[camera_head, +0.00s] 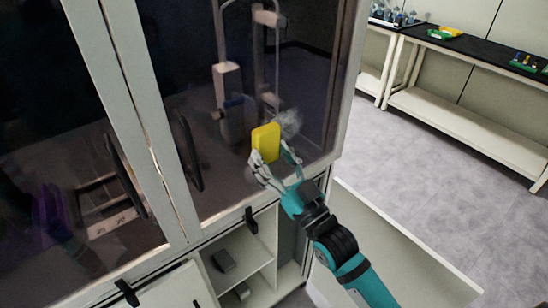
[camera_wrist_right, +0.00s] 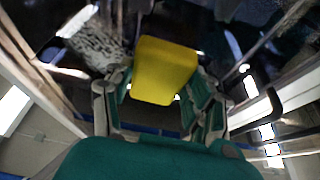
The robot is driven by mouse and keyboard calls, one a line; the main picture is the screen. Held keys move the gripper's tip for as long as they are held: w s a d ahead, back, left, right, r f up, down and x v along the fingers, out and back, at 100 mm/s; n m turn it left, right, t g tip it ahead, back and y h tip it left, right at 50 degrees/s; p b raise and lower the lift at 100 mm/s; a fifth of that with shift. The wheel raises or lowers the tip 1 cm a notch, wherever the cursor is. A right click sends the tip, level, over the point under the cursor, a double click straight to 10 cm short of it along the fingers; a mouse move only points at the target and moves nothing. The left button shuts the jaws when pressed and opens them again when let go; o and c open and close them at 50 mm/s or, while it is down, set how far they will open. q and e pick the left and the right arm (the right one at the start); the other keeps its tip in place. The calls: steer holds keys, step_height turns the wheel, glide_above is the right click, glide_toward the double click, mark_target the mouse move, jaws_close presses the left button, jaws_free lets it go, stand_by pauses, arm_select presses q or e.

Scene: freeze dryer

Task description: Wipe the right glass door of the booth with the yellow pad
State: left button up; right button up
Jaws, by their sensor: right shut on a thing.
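The yellow pad (camera_head: 265,142) is held upright by my right gripper (camera_head: 274,165), in front of the lower part of the right glass door (camera_head: 190,92). The pad also shows in the right wrist view (camera_wrist_right: 165,70), between the fingers of the right gripper (camera_wrist_right: 158,98). I cannot tell whether the pad touches the glass. A whitish smudge (camera_head: 289,124) shows on the door just right of the pad. It seems to appear in the right wrist view too, as a pale speckled patch (camera_wrist_right: 97,44). My left gripper is not in view.
Dark door handles (camera_head: 187,150) stand out left of the pad. Below the door is an open cabinet with shelves (camera_head: 240,262) and an open door panel (camera_head: 395,245). A bench (camera_head: 470,62) with small items stands at the back right, with clear floor before it.

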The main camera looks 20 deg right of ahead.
mark_target(302, 121)
steer(key=shift+w+a, duration=0.15)
steer(key=shift+w, duration=0.25)
steer(key=shift+w+d+b, duration=0.25)
steer(key=shift+w+d, duration=0.45)
steer(key=shift+d, duration=1.2)
steer(key=shift+w+d+b, duration=0.25)
steer(key=shift+w+d, duration=0.45)
steer(key=shift+d, duration=1.15)
steer(key=shift+w+d+b, duration=0.25)
steer(key=shift+w+d, duration=0.45)
steer(key=shift+d, duration=1.2)
steer(key=shift+r, duration=0.1)
